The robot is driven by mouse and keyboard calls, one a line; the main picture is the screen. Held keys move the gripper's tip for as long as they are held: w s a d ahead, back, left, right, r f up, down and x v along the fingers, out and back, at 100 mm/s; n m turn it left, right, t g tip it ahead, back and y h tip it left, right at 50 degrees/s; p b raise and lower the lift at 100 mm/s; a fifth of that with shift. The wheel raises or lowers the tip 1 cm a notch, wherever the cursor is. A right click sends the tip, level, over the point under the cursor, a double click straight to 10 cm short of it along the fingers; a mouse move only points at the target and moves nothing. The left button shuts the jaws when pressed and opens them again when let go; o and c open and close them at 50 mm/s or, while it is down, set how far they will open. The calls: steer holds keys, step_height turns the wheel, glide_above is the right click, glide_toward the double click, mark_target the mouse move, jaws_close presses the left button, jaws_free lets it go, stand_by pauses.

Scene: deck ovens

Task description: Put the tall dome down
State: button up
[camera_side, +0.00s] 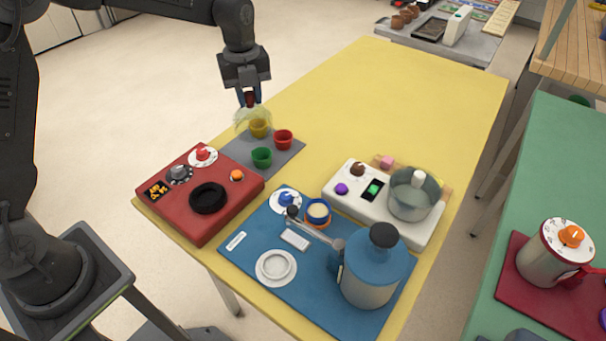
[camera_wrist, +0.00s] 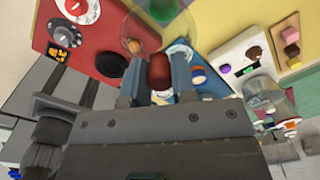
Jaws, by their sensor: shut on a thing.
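My gripper (camera_side: 249,99) is shut on the dark red knob of a clear, pale dome (camera_side: 243,118). The dome hangs upright below the fingers, in front of the yellow cup (camera_side: 259,128) as the side view sees it. Whether its rim touches anything is not clear. In the wrist view the red knob (camera_wrist: 158,71) sits between the two fingers and the see-through dome (camera_wrist: 133,38) spreads beyond it, with the green cup (camera_wrist: 160,9) near its far edge. A second clear dome (camera_side: 410,201) with a white knob stands on the white unit.
A grey mat (camera_side: 286,153) bears the yellow cup, a red cup (camera_side: 283,138) and a green cup. A red unit (camera_side: 222,220) with knobs lies to its left. The white unit (camera_side: 340,199) and a blue tray (camera_side: 245,262) stand nearer. The yellow table's far part (camera_side: 400,95) is clear.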

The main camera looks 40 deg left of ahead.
steer(key=shift+w+d+f, duration=0.6)
steer(key=shift+d+f, duration=1.25)
steer(key=shift+d, duration=0.1)
steer(key=shift+w+d+f, duration=0.55)
steer(key=shift+d+f, duration=1.35)
steer(key=shift+w+d+f, duration=0.6)
steer(key=shift+d+f, duration=1.25)
steer(key=shift+d, duration=0.1)
steer(key=shift+f, duration=0.2)
steer(key=o, duration=0.8)
